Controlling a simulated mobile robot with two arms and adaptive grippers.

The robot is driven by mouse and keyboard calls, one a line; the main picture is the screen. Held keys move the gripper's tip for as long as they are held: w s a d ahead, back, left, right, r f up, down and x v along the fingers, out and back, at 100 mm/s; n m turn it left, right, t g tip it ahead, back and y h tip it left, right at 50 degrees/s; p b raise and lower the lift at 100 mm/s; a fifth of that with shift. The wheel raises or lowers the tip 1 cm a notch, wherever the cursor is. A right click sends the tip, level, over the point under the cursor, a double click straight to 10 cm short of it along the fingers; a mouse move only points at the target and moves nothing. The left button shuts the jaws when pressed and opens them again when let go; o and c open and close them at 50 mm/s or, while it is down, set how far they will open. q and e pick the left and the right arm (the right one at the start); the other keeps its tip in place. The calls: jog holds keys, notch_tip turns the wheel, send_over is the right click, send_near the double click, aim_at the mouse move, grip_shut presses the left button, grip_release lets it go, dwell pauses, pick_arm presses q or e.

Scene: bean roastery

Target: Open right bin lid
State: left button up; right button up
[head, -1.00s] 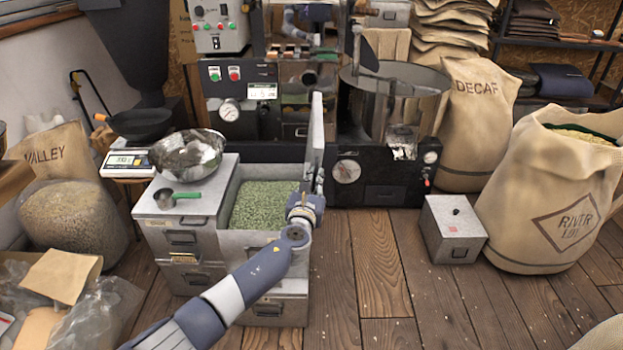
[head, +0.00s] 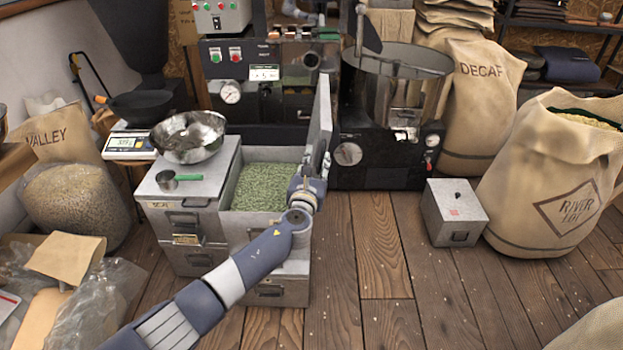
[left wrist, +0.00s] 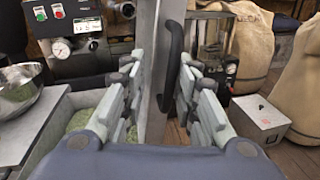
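The right bin (head: 275,230) is a grey metal bin filled with green beans (head: 262,187). Its lid (head: 319,125) stands up on the bin's right side, close to vertical and leaning slightly right at the top. In the left wrist view the lid (left wrist: 155,85) is seen edge-on, with a black handle (left wrist: 173,60) on its right face. My left gripper (head: 325,163) is at the lid's near edge. Its fingers (left wrist: 160,95) are apart, one on each side of the lid and handle; no firm grip shows. My right gripper is not in view.
Roasting machinery (head: 390,160) stands behind. A small grey box (head: 457,212) and sacks (head: 550,180) stand to the right. The wooden floor (head: 375,260) between is clear.

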pick_arm(q)
jog(key=v, duration=1.1)
jog(key=shift+s, duration=0.25)
